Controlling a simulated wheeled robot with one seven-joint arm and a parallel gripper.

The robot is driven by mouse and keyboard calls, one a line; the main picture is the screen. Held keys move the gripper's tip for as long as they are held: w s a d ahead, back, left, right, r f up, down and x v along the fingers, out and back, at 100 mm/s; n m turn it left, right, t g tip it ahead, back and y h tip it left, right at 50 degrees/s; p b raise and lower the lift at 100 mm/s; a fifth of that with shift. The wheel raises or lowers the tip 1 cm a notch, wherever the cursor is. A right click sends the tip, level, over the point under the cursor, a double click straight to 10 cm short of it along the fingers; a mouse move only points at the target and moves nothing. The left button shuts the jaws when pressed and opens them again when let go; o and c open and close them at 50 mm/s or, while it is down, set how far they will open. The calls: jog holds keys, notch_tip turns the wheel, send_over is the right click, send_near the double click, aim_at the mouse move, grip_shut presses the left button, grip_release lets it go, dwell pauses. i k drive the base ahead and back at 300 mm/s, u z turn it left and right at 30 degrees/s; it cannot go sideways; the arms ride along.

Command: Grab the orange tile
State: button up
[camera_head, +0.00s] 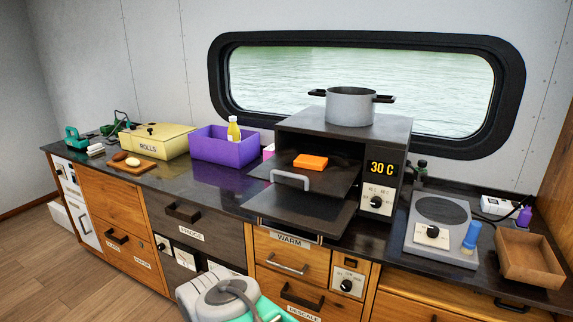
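The orange tile (311,161) is a small, flat, bright orange block. It lies on a dark shelf pulled partly out of the open oven (385,139), above the counter. A grey handle (290,180) stands at the front edge of that shelf, just left of and nearer than the tile. A second dark panel (305,210) sticks out lower down in front of the oven. The oven display reads 30 C. My gripper's fingers do not show in the view.
A grey pot (349,106) stands on the oven. A hot plate (441,230) and a brown tray (529,258) are at the right. The counter's front edge runs below the oven.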

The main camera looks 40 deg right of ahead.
aim_at(303, 161)
jog(key=u, duration=0.45)
jog(key=i, duration=1.65)
jog(key=z, duration=0.55)
